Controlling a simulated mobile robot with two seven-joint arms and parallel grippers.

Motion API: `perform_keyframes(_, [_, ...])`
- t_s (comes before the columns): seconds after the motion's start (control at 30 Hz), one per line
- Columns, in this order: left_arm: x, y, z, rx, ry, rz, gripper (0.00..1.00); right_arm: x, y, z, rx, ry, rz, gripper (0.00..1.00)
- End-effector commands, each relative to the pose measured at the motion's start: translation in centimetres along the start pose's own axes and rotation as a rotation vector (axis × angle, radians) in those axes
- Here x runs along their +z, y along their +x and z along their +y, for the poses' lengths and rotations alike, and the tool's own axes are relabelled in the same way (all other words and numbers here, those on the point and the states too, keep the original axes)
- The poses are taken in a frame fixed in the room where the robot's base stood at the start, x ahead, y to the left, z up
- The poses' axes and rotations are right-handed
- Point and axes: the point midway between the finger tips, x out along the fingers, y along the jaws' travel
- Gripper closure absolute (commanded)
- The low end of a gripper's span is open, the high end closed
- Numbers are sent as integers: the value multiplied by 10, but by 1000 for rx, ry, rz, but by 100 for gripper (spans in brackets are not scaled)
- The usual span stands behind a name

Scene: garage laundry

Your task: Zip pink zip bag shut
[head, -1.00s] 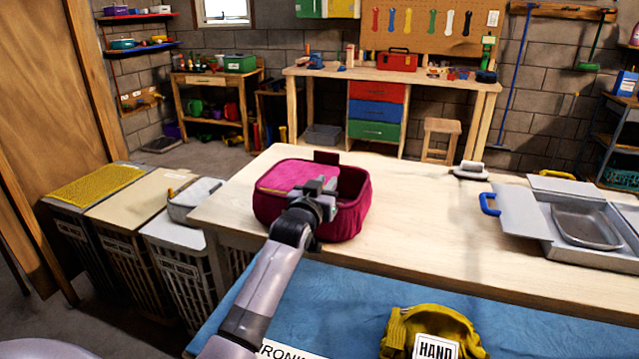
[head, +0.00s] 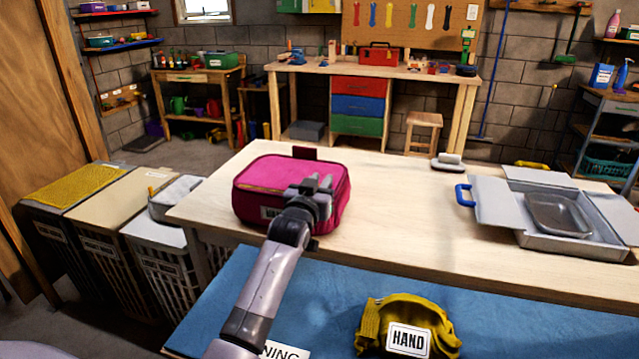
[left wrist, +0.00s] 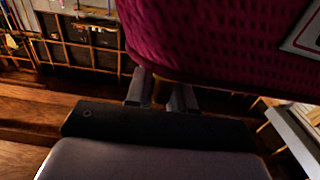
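The pink zip bag (head: 265,178) stands on the pale wooden table, its lid lying over the whole top. A white label on its front is partly hidden by my arm. My left gripper (head: 318,184) is at the bag's front right edge, over the lid's rim. In the left wrist view the bag's dark pink quilted side (left wrist: 215,40) fills the top, close to my left gripper (left wrist: 160,92). A narrow gap with something brownish shows between its fingers; I cannot tell whether they grip it. The zip pull is not clearly visible. My right gripper is not in view.
A grey case with a metal tray (head: 558,215) lies open on the table's right. A yellow bag labelled HAND (head: 408,315) lies on the blue mat (head: 310,305) in front. Laundry bins (head: 90,230) stand left of the table. The table (head: 405,205) right of the pink bag is clear.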

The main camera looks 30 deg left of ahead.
Motion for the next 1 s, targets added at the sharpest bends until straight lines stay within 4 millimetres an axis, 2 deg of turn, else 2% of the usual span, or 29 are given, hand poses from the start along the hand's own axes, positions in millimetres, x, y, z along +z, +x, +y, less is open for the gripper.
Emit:
perform_keyframes(0.07, [1,0,1,2,-1,-3,57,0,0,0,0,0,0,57])
perform_keyframes(0.47, [1,-5,0,1,0,-1,57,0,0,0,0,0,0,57])
perform_keyframes(1.0, [1,-64,1,2,-1,-2,57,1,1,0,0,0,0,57])
